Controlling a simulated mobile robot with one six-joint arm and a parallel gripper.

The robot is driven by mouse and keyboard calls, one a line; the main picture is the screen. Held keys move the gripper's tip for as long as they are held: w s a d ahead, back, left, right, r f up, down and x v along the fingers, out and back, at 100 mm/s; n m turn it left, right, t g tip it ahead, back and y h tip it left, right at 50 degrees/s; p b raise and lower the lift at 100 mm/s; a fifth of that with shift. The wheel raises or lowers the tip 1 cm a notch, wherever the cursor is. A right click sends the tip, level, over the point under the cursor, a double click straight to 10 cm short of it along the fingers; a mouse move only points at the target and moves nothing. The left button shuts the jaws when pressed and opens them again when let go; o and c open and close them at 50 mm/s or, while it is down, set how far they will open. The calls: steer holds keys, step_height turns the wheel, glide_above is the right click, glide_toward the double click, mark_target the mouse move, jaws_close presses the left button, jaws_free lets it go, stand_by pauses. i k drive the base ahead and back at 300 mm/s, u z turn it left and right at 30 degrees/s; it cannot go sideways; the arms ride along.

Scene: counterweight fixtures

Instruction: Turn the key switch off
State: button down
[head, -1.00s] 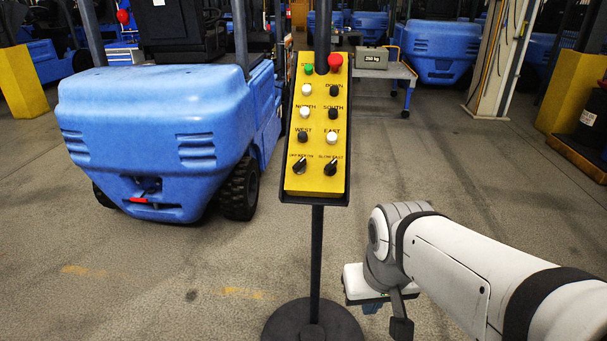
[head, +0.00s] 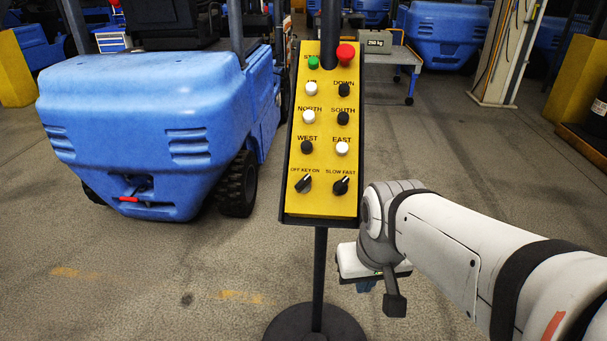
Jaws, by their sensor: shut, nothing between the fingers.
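The key switch (head: 303,184) is a small black knob at the lower left of the yellow control panel (head: 324,211). The label above it reads OFF KEY ON. Its pale pointer mark leans up and to the right, toward ON. My gripper (head: 367,287) hangs below my wrist, right of the panel and lower in the picture. It is shut and empty, apart from the panel. Its fingertips are small and partly hidden by the pale hand body.
The SLOW FAST knob (head: 341,186) sits right of the key switch. Several buttons and a red mushroom button (head: 345,53) are above. The panel stands on a post with a round base (head: 316,325). A blue forklift (head: 150,125) is at left.

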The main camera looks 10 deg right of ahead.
mark_target(304, 185)
steer(key=u, duration=1)
steer(key=k, duration=1.15)
steer(key=z, duration=0.7)
steer(key=i, duration=1)
